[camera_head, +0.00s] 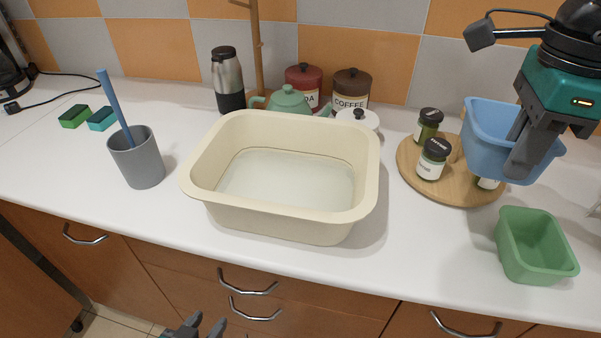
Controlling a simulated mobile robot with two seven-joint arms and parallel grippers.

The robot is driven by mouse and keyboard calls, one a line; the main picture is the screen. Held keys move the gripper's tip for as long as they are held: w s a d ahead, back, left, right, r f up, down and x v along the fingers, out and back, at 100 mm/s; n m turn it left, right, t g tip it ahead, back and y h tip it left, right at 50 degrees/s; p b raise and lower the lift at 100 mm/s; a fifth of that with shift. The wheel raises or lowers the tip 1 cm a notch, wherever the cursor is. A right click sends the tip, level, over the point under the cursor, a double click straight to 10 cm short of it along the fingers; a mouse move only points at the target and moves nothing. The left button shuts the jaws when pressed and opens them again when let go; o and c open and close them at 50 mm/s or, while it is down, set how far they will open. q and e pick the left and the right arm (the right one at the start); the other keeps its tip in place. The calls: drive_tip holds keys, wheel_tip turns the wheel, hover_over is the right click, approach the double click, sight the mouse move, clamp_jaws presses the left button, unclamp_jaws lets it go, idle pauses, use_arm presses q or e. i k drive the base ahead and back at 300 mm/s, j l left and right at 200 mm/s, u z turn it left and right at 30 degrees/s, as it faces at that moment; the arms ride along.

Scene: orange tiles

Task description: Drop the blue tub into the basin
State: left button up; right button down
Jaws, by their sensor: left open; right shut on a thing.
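The blue tub (484,128) is held in the air at the right, above the wooden round board with spice jars. My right gripper (522,150) is shut on the tub's near side wall. The cream basin (290,228) stands on the white counter in the middle, with what looks like shallow water inside. The tub is to the right of the basin and apart from it. My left gripper (196,328) shows only partly at the bottom edge, in front of the drawers, open and empty.
A green tub (535,262) stands at the right front. Spice jars (433,160) stand on the round board (415,172). Behind the basin are a teapot (288,100), canisters (351,90) and a flask (228,80). A grey cup (138,160) with a blue stick stands left.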

sight(273, 189)
drive_tip(key=j+u, duration=0.3)
drive_tip(key=u, duration=0.15)
drive_tip(key=i+j+u, duration=0.2)
drive_tip(key=u, duration=0.25)
drive_tip(key=j, duration=0.1)
